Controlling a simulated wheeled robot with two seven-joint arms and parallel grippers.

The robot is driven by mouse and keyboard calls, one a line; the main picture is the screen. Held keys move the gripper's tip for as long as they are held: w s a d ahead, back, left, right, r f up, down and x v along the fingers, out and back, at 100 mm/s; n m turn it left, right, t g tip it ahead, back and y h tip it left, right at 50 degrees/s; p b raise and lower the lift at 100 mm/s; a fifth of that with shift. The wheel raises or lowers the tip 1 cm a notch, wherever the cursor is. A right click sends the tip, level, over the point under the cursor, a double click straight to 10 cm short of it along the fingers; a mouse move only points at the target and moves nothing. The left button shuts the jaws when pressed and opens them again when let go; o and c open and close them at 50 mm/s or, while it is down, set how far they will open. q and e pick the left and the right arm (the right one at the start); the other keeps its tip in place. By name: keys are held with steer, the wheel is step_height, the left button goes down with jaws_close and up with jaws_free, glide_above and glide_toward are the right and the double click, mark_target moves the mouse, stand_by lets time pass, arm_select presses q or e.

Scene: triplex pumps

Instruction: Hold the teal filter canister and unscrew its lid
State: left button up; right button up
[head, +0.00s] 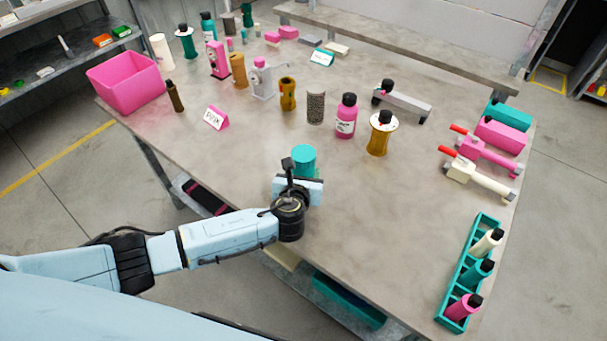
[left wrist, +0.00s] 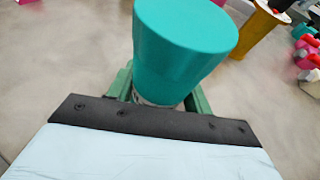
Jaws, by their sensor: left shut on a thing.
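The teal filter canister (head: 304,155) stands near the front middle of the table, beyond my left gripper (head: 301,177). In the left wrist view the canister's wide teal upper part (left wrist: 183,45) fills the top middle. A small greyish band shows beneath it, between the green fingers of my left gripper (left wrist: 158,97). My left gripper is shut on the canister's lower part, below the wide teal top. The canister's lower end is hidden by the gripper. I cannot make out a seam between lid and body. My right gripper is not in view.
A pink bottle (head: 346,118) and an amber canister with a white flange (head: 379,137) stand beyond to the right. A teal rack (head: 456,281) of small bottles is at the right edge. A pink bin (head: 126,84) is at the far left.

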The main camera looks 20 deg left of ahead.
mark_target(304, 153)
arm_select(q)
steer(key=shift+r, duration=0.1)
step_height(304, 153, up, 10)
steer(key=p, duration=0.3)
steer(key=o, duration=0.4)
steer(key=c, duration=0.7)
